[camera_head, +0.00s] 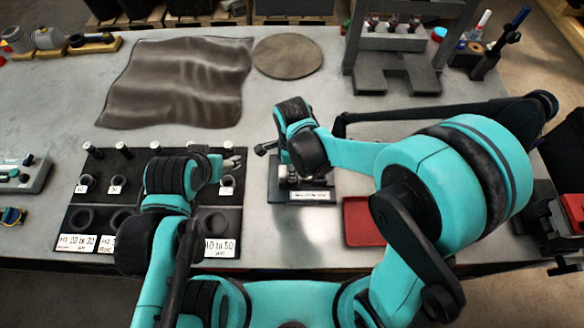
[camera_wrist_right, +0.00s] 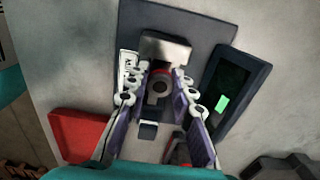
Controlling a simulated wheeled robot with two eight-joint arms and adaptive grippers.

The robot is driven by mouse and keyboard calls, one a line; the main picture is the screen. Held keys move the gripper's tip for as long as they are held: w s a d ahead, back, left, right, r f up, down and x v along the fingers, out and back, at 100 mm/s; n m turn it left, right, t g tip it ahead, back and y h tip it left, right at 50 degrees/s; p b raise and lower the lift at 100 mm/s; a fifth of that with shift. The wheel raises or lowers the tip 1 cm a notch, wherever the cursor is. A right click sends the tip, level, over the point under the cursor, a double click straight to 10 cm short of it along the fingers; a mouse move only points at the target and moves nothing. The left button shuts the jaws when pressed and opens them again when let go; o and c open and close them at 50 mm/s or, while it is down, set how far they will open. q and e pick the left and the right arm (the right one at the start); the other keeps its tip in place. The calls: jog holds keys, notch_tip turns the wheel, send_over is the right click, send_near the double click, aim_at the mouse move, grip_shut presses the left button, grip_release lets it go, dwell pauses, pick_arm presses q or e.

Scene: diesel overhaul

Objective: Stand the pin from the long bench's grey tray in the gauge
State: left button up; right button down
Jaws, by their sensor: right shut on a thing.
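The gauge is a dark stand with a white label (camera_head: 308,196) at the middle of the bench. In the right wrist view its dark base plate (camera_wrist_right: 200,20), a steel block and a side unit with a green display (camera_wrist_right: 222,103) show. My right gripper (camera_wrist_right: 160,92) is over the gauge, pointing down, its purple-padded fingers shut on a grey round piece with a dark hole, which looks like the pin (camera_wrist_right: 159,87) seen end-on. Whether the pin touches the gauge is unclear.
The dark rack (camera_head: 150,160) has pegs, round sockets and labels. A red tray (camera_head: 362,222) lies right of the gauge. A cloth (camera_head: 180,82), a round disc (camera_head: 288,56) and a press-like stand (camera_head: 395,78) are farther back. My right arm hides part of the bench.

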jog(key=c, duration=0.8)
grip_release()
jog(key=shift+r+p, duration=3.1)
jog(key=shift+r, duration=0.95)
jog(key=shift+d, duration=0.1)
jog(key=s+d+n+t+b, duration=0.1)
jog(key=d+n+t+b, duration=0.1)
jog(key=d+n+b, duration=0.2)
jog(key=s+d+f+n+t+b, duration=0.1)
jog(key=s+d+n+t+b, duration=0.1)
jog(key=d+n+b, duration=0.3)
jog(key=s+d+n+t+b, duration=0.2)
jog(key=d+n+t+b, duration=0.1)
jog(key=d+n, duration=0.5)
jog(key=shift+s+d+f+n+b, duration=0.1)
jog(key=shift+d+f+n+b, duration=0.2)
jog(key=shift+n+b, duration=0.35)
